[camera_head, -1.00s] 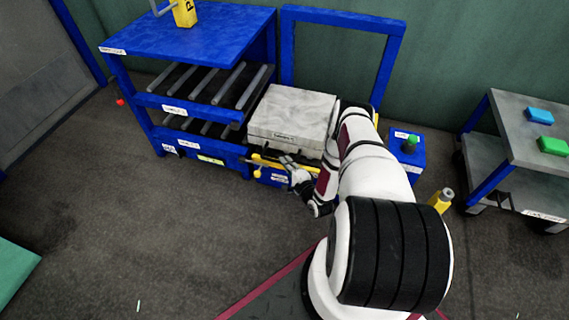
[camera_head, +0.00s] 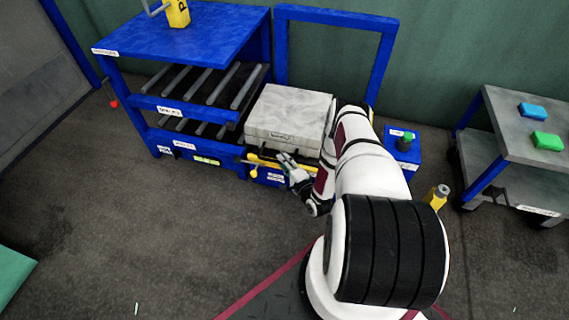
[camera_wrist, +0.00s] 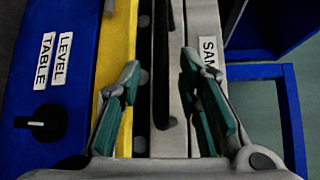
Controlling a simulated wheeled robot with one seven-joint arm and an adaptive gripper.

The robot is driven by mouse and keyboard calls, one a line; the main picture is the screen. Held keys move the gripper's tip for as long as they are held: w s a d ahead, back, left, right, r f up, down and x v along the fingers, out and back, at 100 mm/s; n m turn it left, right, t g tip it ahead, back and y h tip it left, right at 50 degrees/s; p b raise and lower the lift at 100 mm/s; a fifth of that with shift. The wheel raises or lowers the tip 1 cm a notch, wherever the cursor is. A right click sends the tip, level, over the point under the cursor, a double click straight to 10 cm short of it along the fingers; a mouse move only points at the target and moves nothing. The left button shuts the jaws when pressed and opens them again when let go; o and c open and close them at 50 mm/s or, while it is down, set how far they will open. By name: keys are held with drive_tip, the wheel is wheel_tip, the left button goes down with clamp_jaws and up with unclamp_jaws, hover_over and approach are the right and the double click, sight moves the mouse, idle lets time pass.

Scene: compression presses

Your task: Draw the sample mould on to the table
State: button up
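The sample mould (camera_head: 287,112) is a pale grey block with a label on its front. It stands on the blue lift table (camera_head: 272,178), which has a yellow bar along its front, to the right of the roller rack. My gripper (camera_head: 288,160) is at the mould's front side. In the wrist view the fingers of my gripper (camera_wrist: 163,95) are apart, with a dark handle bar (camera_wrist: 164,70) running between them; neither finger clearly touches it. Part of the mould's label (camera_wrist: 209,58) shows beside the right finger. My arm hides the mould's right side.
The blue rack (camera_head: 180,35) with roller shelves stands on the left. A blue frame (camera_head: 340,14) rises behind the mould. A blue control box (camera_head: 402,158), a yellow post (camera_head: 437,197) and a grey cart (camera_head: 500,115) are on the right.

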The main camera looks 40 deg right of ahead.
drive_tip(key=v, duration=1.2)
drive_tip(key=shift+d, duration=0.1)
